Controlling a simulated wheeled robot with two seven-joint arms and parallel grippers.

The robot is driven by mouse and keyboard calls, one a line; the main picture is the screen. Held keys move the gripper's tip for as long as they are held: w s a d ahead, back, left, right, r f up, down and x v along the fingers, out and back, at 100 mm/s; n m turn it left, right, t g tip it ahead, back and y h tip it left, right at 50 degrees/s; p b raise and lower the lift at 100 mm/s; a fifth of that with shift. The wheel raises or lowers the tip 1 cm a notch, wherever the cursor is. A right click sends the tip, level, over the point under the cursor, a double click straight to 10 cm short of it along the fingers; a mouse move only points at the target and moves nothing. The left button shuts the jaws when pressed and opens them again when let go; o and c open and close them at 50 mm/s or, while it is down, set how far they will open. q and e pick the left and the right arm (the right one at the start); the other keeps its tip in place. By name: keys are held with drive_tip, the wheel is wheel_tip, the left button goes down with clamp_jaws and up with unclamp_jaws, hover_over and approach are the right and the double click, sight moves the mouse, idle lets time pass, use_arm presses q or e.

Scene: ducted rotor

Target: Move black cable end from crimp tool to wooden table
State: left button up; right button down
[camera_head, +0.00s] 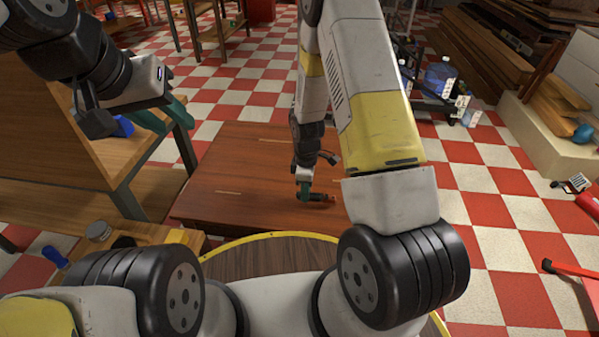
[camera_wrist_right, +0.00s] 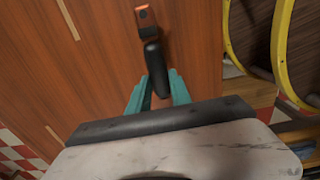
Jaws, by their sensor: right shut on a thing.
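The black cable end (camera_wrist_right: 152,56), a short black piece with an orange-red tip, is between the teal fingers of my right gripper (camera_wrist_right: 158,88). In the head view, my right gripper (camera_head: 304,190) points down close over the reddish-brown wooden table (camera_head: 235,165), with the red tip (camera_head: 328,198) showing to its right. I cannot tell whether the cable end touches the tabletop. My left gripper (camera_head: 165,118), with green fingers, is at the upper left beside a wooden bench; its finger gap is not clear. I cannot make out the crimp tool for certain.
A wooden bench (camera_head: 150,80) with a blue item (camera_head: 123,126) stands at the left. A round wooden top with a yellow rim (camera_head: 270,236) is in front of the table. Much of the wooden table is bare. A rack with water jugs (camera_head: 440,78) stands at the back right.

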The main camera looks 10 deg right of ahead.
drive_tip(key=shift+f, duration=1.1)
drive_tip(key=c, duration=1.2)
unclamp_jaws()
drive_tip(key=shift+f, duration=0.1)
drive_tip(key=shift+o, duration=0.2)
drive_tip(key=s+d+r+m+t+y, duration=0.1)
drive_tip(key=s+r+m, duration=0.15)
drive_tip(key=r, duration=1.25)
drive_tip(key=s+r+m+t, duration=0.15)
drive_tip(key=r+m, duration=0.25)
drive_tip(key=r, duration=1.1)
drive_tip(key=s+d+r+m+t+y, duration=0.1)
drive_tip(key=s+r+m+t, duration=0.2)
drive_tip(key=s+r+m, duration=0.4)
drive_tip(key=s+r, duration=0.6)
drive_tip(key=s, duration=0.2)
drive_tip(key=shift+d+r+m+t, duration=0.15)
drive_tip(key=shift+d+m+t, duration=0.2)
